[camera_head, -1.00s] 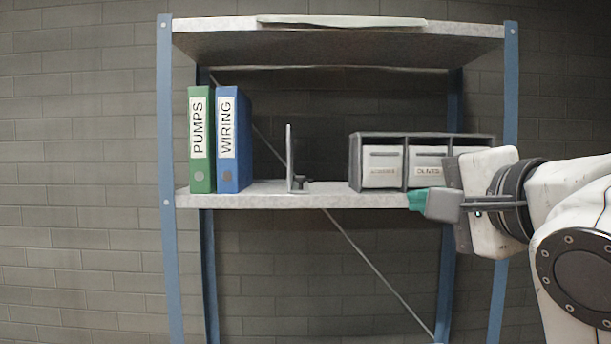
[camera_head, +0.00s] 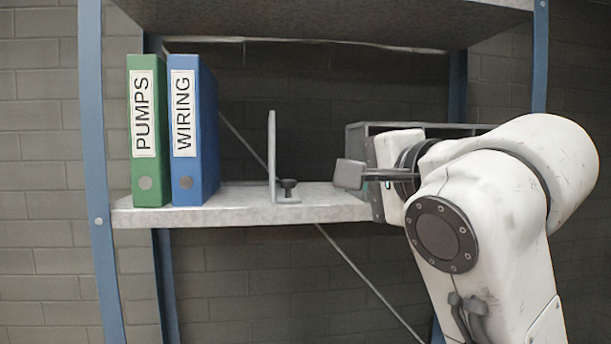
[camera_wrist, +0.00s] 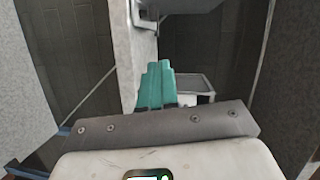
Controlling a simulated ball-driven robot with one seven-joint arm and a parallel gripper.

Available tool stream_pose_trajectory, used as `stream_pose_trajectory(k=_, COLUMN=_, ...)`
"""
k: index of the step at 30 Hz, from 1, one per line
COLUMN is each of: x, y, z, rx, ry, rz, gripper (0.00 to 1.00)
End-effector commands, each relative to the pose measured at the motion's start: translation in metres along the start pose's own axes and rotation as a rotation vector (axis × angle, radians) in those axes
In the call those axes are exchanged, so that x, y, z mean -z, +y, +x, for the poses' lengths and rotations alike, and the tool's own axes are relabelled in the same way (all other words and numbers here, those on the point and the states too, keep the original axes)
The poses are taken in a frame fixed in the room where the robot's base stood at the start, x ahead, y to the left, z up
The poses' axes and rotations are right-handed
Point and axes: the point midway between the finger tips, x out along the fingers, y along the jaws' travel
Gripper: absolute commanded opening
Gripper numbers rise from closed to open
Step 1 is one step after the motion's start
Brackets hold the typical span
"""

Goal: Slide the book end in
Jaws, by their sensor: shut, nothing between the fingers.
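The book end (camera_head: 272,155) is an upright grey metal plate with a foot on the shelf board (camera_head: 240,212). A black knob (camera_head: 288,185) sits on its foot. The green PUMPS binder (camera_head: 146,172) and the blue WIRING binder (camera_head: 193,172) stand upright side by side to its left. A clear gap lies between the blue binder and the book end. My gripper (camera_head: 350,174) is to the right of the book end, apart from it, near the shelf's front edge. Its teal fingers (camera_wrist: 157,82) are together and empty in the wrist view.
A grey drawer unit (camera_head: 440,128) stands on the shelf at right, mostly hidden behind my arm. Blue posts (camera_head: 93,170) frame the shelf. An upper board (camera_head: 330,20) hangs overhead. A thin diagonal brace (camera_head: 355,265) crosses behind.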

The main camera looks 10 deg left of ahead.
Motion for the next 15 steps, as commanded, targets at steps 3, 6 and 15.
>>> stream_pose_trajectory(k=3, x=0.001, y=-0.002, z=0.025, rx=-0.004, ry=0.000, rz=0.000, gripper=0.00)
stream_pose_trajectory(k=6, x=0.001, y=-0.003, z=0.044, rx=-0.004, ry=0.001, rz=-0.001, gripper=0.00)
stream_pose_trajectory(k=15, x=-0.020, y=-0.002, z=0.081, rx=-0.001, ry=-0.001, rz=0.000, gripper=0.00)
